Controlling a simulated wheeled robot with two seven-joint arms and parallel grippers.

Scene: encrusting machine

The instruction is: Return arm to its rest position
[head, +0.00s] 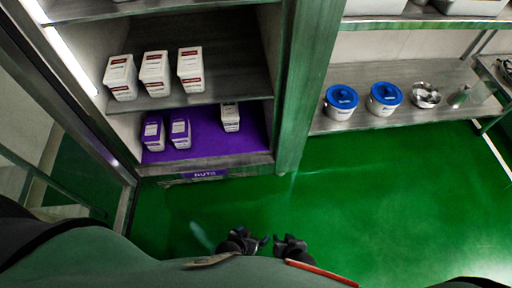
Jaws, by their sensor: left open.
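My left gripper (250,241) shows at the bottom centre of the head view, just past the edge of my green body. It is small and dark, with its jaws apart and nothing seen in them. My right gripper (286,241) is close beside it on the right, also small and dark; its jaws are too small to read. Both are over the green floor, apart from the shelves. Most of both arms is hidden by my body.
A right shelf holds two blue-lidded tubs (340,101) and metal bowls (425,95). The green floor (380,200) is clear.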

